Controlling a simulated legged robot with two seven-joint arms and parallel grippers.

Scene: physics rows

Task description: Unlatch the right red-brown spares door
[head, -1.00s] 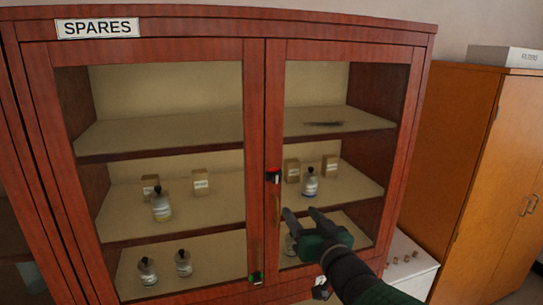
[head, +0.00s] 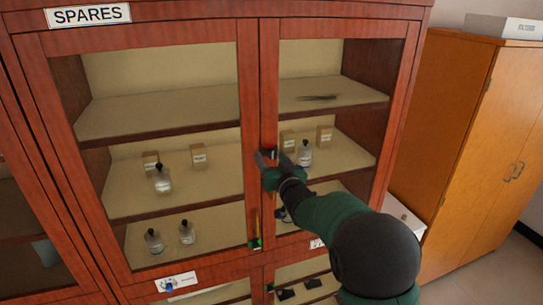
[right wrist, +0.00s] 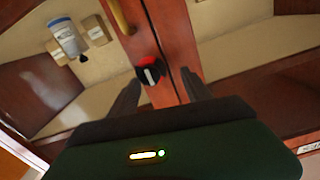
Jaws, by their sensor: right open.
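The red-brown spares cabinet (head: 252,110) has two glazed doors, and the right door (head: 268,90) is closed. A red and black latch knob (head: 270,152) sits on the right door's inner stile, partly hidden by my right gripper (head: 266,165). In the right wrist view the latch (right wrist: 149,71) shows a white bar on a black face, between the open fingers of my right gripper (right wrist: 165,95). I cannot tell whether the fingers touch it. A brass handle (right wrist: 120,16) is beside the latch in that view. My left gripper is not in view.
A green-marked fitting (head: 255,243) is low on the left door's edge. Bottles and small boxes (head: 199,157) stand on shelves behind the glass. An orange-brown cabinet (head: 470,140) stands at the right, with a white box (head: 503,27) on top.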

